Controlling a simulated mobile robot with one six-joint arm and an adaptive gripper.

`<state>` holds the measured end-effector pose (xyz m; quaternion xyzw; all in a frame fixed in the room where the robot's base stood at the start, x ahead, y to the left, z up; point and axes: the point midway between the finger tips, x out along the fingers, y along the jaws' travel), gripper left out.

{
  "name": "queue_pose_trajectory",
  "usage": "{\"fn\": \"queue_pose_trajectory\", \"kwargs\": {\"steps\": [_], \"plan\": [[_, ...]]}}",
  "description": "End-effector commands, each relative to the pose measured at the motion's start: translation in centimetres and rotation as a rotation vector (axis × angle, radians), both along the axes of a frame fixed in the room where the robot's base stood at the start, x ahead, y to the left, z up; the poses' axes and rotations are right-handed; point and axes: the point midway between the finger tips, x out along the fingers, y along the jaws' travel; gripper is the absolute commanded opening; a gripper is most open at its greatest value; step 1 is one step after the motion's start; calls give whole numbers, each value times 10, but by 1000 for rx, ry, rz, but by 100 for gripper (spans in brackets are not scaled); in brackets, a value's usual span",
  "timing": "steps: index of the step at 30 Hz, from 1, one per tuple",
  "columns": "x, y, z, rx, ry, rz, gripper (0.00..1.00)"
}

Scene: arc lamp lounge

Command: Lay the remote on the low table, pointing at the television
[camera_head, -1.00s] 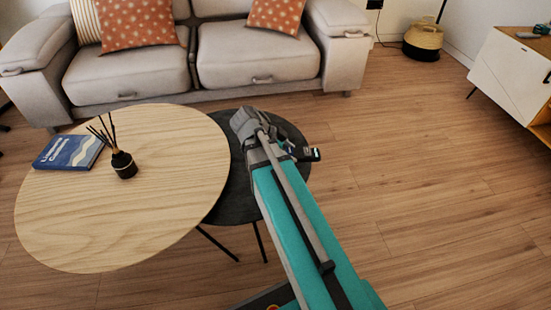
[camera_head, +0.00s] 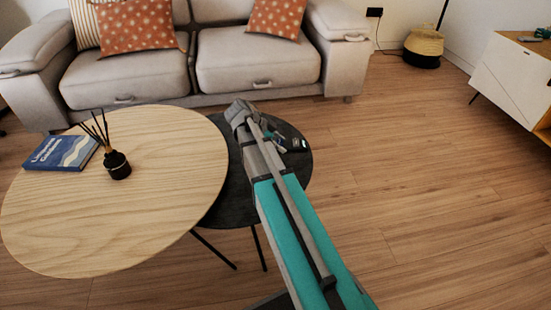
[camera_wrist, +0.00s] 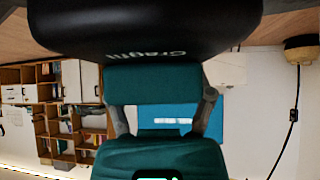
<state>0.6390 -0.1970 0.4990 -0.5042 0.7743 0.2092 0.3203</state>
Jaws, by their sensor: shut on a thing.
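My gripper (camera_head: 279,139) is over the small dark round table (camera_head: 226,206) in the head view, partly hidden by my arm. It is shut on the remote (camera_head: 298,146), a small dark piece that sticks out to the right of the fingers. Whether the remote touches the dark tabletop I cannot tell. The larger round light-wood low table (camera_head: 110,235) stands to the left, overlapping the dark one. In the wrist view the teal parts of my gripper (camera_wrist: 155,130) fill the middle. A blue lit panel (camera_wrist: 210,120), possibly the television, shows behind them.
A blue book (camera_head: 60,153) and a black reed diffuser (camera_head: 117,165) stand on the wooden table. A grey sofa (camera_head: 255,65) is behind. A white cabinet (camera_head: 512,75) and woven basket (camera_head: 423,45) are at the right. The floor at right is clear.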

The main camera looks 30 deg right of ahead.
Motion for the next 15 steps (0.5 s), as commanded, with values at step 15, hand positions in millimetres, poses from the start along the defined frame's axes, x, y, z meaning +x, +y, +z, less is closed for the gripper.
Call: {"fn": "queue_pose_trajectory", "kwargs": {"steps": [15], "plan": [[24,-5,-29,0,0,0,10]]}}
